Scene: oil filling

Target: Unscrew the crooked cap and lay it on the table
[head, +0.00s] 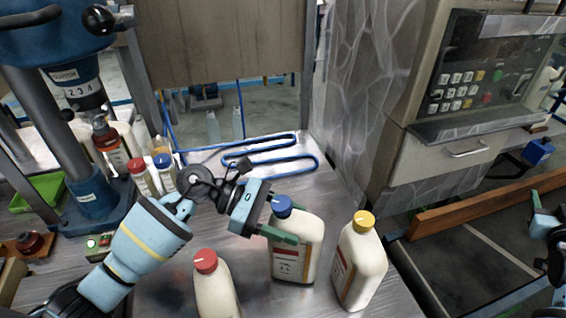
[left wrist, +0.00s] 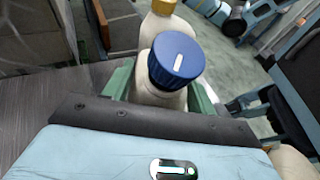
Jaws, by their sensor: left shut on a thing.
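A white bottle with a blue cap (head: 281,206) stands on the metal table (head: 160,290). My left gripper (head: 278,219) has its green fingers on either side of this bottle's upper part, below the cap, and is shut on it. The blue cap (left wrist: 176,58) shows between the fingers in the left wrist view and looks slightly tilted. A red-capped bottle (head: 213,290) stands in front to the left, and a yellow-capped bottle (head: 360,268) to the right. Their caps look seated. My right gripper (head: 537,203) is partly seen at the right edge, away from the bottles; its opening is unclear.
Small red-capped and blue-capped bottles (head: 143,178) and a brown bottle (head: 108,145) stand at the back left. A blue tube loop (head: 270,160) lies at the back of the table. A grey machine with a keypad (head: 456,90) stands behind right. Some bare metal lies left of the red-capped bottle.

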